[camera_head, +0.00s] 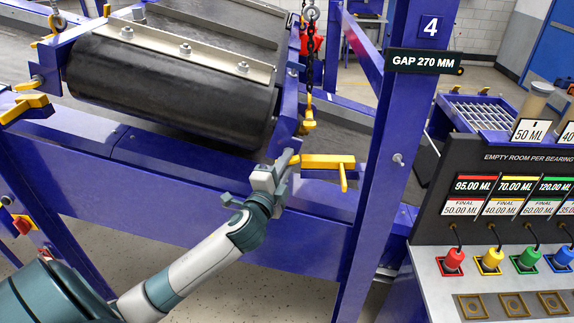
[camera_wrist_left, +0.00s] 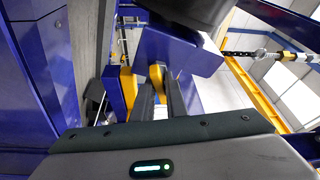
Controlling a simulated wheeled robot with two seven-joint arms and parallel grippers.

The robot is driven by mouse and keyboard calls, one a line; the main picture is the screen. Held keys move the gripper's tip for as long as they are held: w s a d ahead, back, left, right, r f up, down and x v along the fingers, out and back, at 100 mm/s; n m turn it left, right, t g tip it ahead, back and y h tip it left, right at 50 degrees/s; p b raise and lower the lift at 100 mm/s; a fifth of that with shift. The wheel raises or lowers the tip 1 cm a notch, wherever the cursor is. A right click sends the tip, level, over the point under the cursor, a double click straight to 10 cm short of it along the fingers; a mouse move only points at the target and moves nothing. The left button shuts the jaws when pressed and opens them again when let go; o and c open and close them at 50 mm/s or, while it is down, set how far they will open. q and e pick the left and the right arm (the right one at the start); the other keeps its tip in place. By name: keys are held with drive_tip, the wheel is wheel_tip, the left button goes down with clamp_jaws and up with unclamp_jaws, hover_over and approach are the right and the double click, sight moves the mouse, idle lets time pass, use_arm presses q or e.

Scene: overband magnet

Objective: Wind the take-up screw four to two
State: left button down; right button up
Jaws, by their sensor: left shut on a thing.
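A yellow crank (camera_head: 328,162) sits at the right end of the drum frame, on the near side. A short grey take-up screw (camera_head: 284,158) shows at the crank's left end. My left gripper (camera_head: 282,168) comes up from below and is shut at this hub end; the exact grip is partly hidden. In the left wrist view my two dark fingers (camera_wrist_left: 162,95) stand close together with a yellow part (camera_wrist_left: 156,74) at their tips. My right gripper is not in view.
A blue post (camera_head: 383,140) with a "4" plate (camera_head: 430,27) and a "GAP 270 MM" sign (camera_head: 422,62) stands right of the crank. A black drum (camera_head: 170,92) lies behind. A panel with coloured knobs (camera_head: 490,258) is at right. A chain (camera_head: 308,60) hangs above.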

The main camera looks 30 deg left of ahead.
use_arm(q)
drive_tip(key=shift+r+m+g+h, duration=0.1)
drive_tip(key=shift+m+g+h, duration=0.2)
drive_tip(key=shift+m, duration=0.6)
drive_tip(key=c, duration=1.7)
unclamp_jaws()
